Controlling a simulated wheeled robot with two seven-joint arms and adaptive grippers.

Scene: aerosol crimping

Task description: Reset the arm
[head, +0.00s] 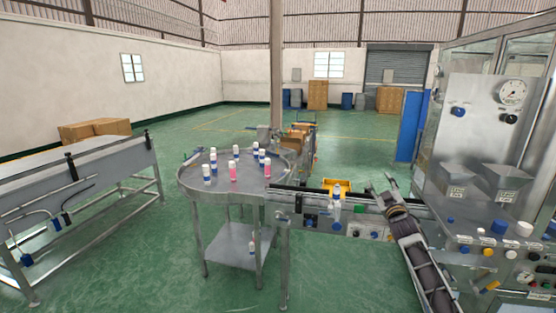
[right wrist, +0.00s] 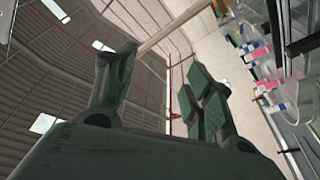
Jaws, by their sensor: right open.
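My right arm comes in at the lower right of the head view. Its gripper (head: 380,186) is raised beside the filling machine, open, with nothing between the fingers. In the right wrist view the open fingers (right wrist: 162,70) stand apart against the ceiling and wall. My left gripper is out of view. Several small bottles, such as a pink one (head: 233,172) and a blue and white one (head: 207,173), stand upright on the round metal table (head: 220,193).
The machine (head: 482,130) with a gauge, hoppers and knobs fills the right side. A long metal bench (head: 90,172) stands at the left. Green floor (head: 140,262) is clear between bench and table.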

